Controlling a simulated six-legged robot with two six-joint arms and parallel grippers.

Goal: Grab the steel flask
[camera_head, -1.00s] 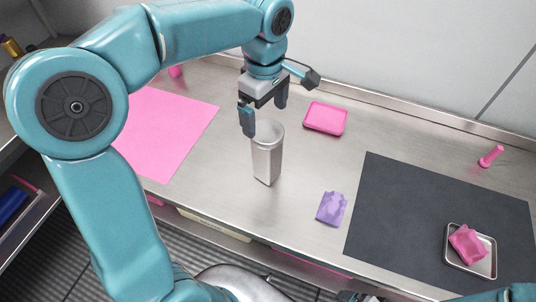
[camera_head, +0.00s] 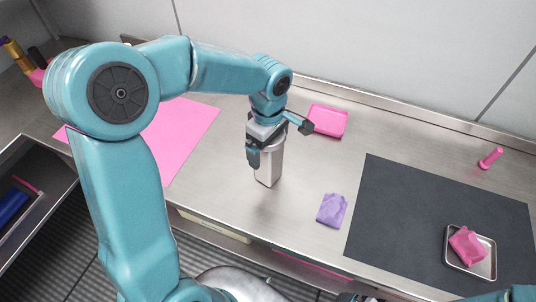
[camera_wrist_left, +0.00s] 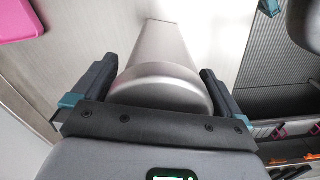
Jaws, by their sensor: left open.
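The steel flask (camera_head: 269,168) stands upright on the steel counter, left of the purple cloth. My left gripper (camera_head: 262,158) is over the flask's top from above, with its fingers reaching down beside it. In the left wrist view the flask (camera_wrist_left: 163,72) lies between the two dark fingers of the left gripper (camera_wrist_left: 163,85), which are open, one on each side. The gripper hides part of the flask's upper end in the head view. My right gripper is not clearly visible.
A pink tray (camera_head: 328,120) lies behind and right of the flask. A purple cloth (camera_head: 332,210), a dark mat (camera_head: 400,215) and a small metal tray (camera_head: 482,270) with a pink cloth (camera_head: 466,243) are to the right. A pink mat (camera_head: 190,125) lies left.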

